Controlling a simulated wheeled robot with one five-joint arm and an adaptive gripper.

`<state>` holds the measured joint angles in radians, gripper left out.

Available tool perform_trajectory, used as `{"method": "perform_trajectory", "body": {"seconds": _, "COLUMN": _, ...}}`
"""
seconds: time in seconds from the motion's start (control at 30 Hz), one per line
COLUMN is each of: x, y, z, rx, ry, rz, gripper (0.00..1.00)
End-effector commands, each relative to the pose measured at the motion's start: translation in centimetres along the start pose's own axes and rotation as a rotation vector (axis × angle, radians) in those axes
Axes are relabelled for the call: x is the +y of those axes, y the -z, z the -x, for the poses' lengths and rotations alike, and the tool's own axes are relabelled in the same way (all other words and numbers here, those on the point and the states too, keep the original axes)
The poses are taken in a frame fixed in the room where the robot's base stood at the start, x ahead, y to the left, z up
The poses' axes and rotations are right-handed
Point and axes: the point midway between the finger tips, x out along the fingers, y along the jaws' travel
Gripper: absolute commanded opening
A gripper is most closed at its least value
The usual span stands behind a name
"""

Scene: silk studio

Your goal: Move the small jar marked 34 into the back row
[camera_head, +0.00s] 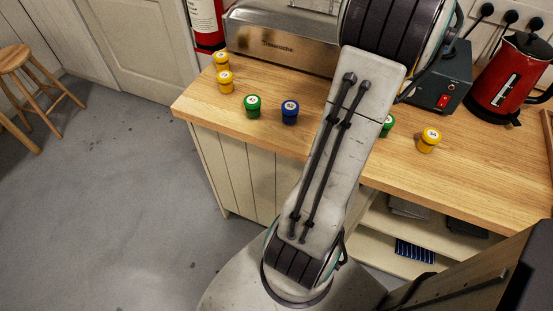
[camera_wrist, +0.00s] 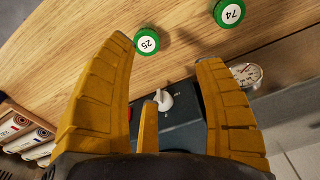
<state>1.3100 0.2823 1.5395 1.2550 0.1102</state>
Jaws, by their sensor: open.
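A small yellow jar (camera_head: 429,140) stands upright near the front of the wooden counter (camera_head: 470,180), right of my arm; its small label appears to read 34. It does not show in the wrist view. My gripper (camera_wrist: 164,52) is open and empty, its yellow fingers apart above the counter's equipment. A green jar marked 25 (camera_wrist: 147,40) is just beyond the left fingertip, and a green jar marked 74 (camera_wrist: 229,12) is beyond the right one. In the head view my gripper is out of sight and my arm hides part of the counter.
Two yellow jars (camera_head: 225,82), a green jar (camera_head: 252,106) and a blue jar (camera_head: 290,112) stand left of my arm. Another green jar (camera_head: 388,126) is partly hidden by it. A metal appliance (camera_head: 280,42), a dark box (camera_head: 440,85) and a red kettle (camera_head: 508,80) stand behind.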

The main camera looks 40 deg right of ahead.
Motion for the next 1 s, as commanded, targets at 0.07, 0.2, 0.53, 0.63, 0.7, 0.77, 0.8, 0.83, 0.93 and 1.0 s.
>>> {"method": "perform_trajectory", "body": {"seconds": 0.07, "x": -4.7, "y": -3.0, "z": 1.1, "rx": 0.025, "ry": 0.013, "rz": 0.140, "gripper": 0.63}}
{"method": "perform_trajectory", "body": {"seconds": 0.2, "x": -10.7, "y": -9.0, "z": 2.2, "rx": 0.064, "ry": 0.040, "rz": 0.368, "gripper": 0.63}}
{"method": "perform_trajectory", "body": {"seconds": 0.53, "x": -16.5, "y": -25.0, "z": 2.6, "rx": 0.148, "ry": 0.134, "rz": 0.893, "gripper": 0.63}}
{"method": "perform_trajectory", "body": {"seconds": 0.63, "x": -16.2, "y": -29.1, "z": 2.1, "rx": 0.168, "ry": 0.168, "rz": 1.034, "gripper": 0.63}}
{"method": "perform_trajectory", "body": {"seconds": 0.7, "x": -15.8, "y": -31.4, "z": 1.7, "rx": 0.179, "ry": 0.190, "rz": 1.122, "gripper": 0.63}}
{"method": "perform_trajectory", "body": {"seconds": 0.77, "x": -15.3, "y": -33.1, "z": 1.3, "rx": 0.187, "ry": 0.207, "rz": 1.188, "gripper": 0.63}}
{"method": "perform_trajectory", "body": {"seconds": 0.8, "x": -14.9, "y": -34.0, "z": 1.0, "rx": 0.192, "ry": 0.218, "rz": 1.226, "gripper": 0.63}}
{"method": "perform_trajectory", "body": {"seconds": 0.83, "x": -14.7, "y": -34.7, "z": 0.8, "rx": 0.195, "ry": 0.225, "rz": 1.252, "gripper": 0.63}}
{"method": "perform_trajectory", "body": {"seconds": 0.93, "x": -13.9, "y": -36.3, "z": 0.3, "rx": 0.203, "ry": 0.246, "rz": 1.323, "gripper": 0.63}}
{"method": "perform_trajectory", "body": {"seconds": 1.0, "x": -13.6, "y": -37.0, "z": 0.0, "rx": 0.207, "ry": 0.257, "rz": 1.358, "gripper": 0.63}}
